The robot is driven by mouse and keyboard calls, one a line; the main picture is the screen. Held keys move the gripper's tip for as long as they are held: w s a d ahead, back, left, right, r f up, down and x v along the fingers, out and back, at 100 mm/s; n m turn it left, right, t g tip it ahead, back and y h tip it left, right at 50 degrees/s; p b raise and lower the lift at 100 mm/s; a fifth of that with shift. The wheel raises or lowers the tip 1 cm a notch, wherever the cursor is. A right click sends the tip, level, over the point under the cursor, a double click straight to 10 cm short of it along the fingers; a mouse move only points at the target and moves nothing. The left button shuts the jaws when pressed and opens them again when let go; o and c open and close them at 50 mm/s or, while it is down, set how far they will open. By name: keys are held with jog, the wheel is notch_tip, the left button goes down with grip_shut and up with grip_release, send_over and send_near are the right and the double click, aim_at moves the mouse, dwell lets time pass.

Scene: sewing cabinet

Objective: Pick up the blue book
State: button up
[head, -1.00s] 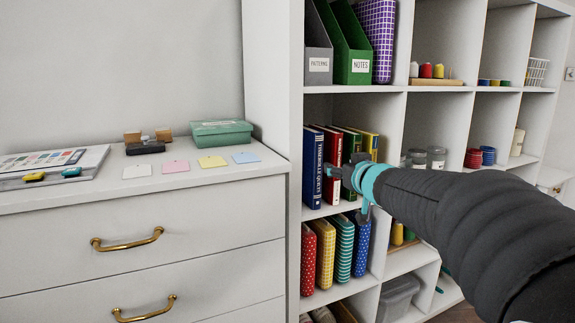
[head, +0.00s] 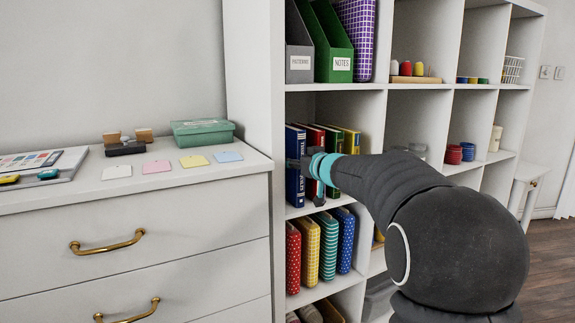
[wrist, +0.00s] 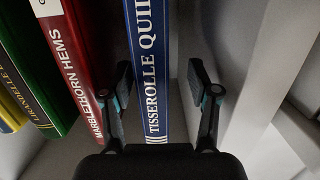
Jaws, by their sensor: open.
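The blue book (head: 295,165) stands upright at the left end of a row of books in the middle-height shelf compartment. In the wrist view its blue spine (wrist: 150,70), with white lettering, runs between my two fingers. My gripper (wrist: 159,85) is open, one finger on each side of the spine, with the left finger near the gap between the blue and red books. Whether the fingers touch the book I cannot tell. In the head view my gripper (head: 303,172) is at the book's front and partly covers it.
A red book (wrist: 75,60) and a green book (wrist: 35,75) stand beside the blue one. The shelf's side wall (wrist: 255,90) is close on the other side. A drawer cabinet (head: 130,220) stands at the left.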

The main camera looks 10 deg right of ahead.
jog(key=x, duration=0.5)
jog(key=shift+w+d+r, duration=0.15)
jog(key=shift+d+r, duration=0.1)
jog(key=shift+d, duration=0.05)
grip_shut()
jog(key=shift+r, duration=0.2)
